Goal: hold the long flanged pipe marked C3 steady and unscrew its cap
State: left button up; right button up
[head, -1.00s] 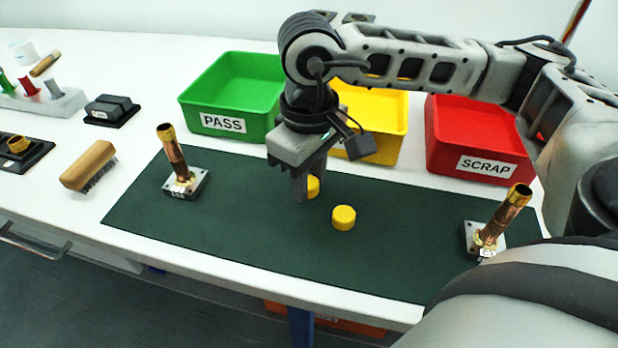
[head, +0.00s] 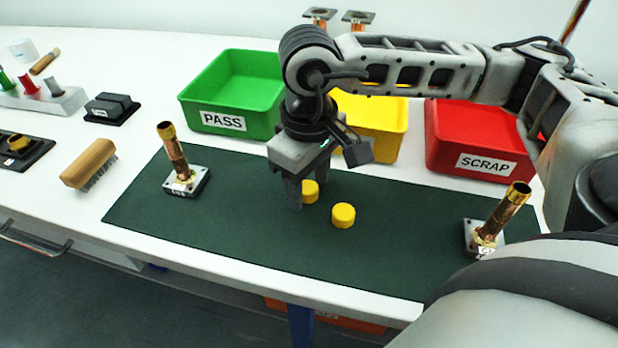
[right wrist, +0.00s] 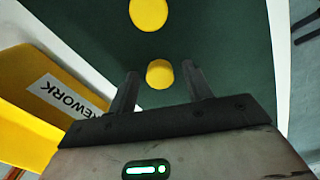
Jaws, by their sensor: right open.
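Two copper flanged pipes with brass tops stand on the green mat, one at the left (head: 175,155) and one at the right (head: 505,212). Both lean a little in the picture, and neither shows a yellow cap on top. Their base labels are too small to read surely, so I cannot tell which is C3. Two yellow caps lie on the mat, a nearer one (head: 343,216) and a farther one (head: 310,191). My right gripper (head: 307,192) is open, pointing down at the farther cap. In the right wrist view this cap (right wrist: 160,75) shows between the fingertips, with no clear contact. My left gripper is out of view.
Behind the mat stand a green PASS bin (head: 233,90), a yellow bin (head: 372,125) marked REWORK in the wrist view, and a red SCRAP bin (head: 478,138). A brush (head: 89,164) lies left of the mat. The mat's middle-left is clear.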

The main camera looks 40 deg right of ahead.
aim_at(309, 188)
notch_tip(309, 188, up, 12)
jog(key=b, duration=0.1)
